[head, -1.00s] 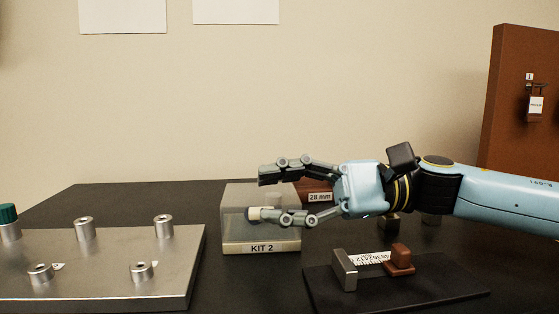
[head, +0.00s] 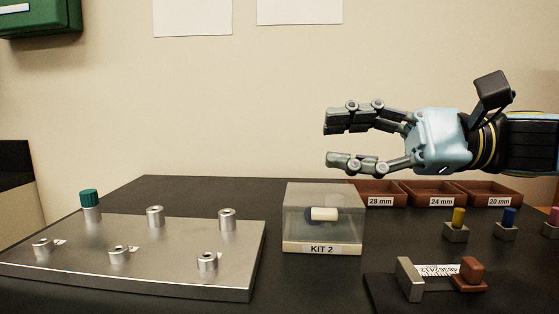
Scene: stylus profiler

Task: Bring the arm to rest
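My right gripper (head: 328,141) comes in from the right and points left, above and behind the KIT 2 box. Its fingers are open with nothing between them. The clear box labelled KIT 2 (head: 321,248) stands on the dark table, with a cream and dark blue piece (head: 322,214) visible in it. The gripper is apart from the box. My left gripper is not in view.
A metal plate (head: 130,262) with several posts, one green-capped (head: 89,199), lies at left. Brown bins (head: 376,190) stand at the back right. Colored pegs in small blocks (head: 456,232) and a ruler fixture (head: 408,279) are at right. The air around the gripper looks clear.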

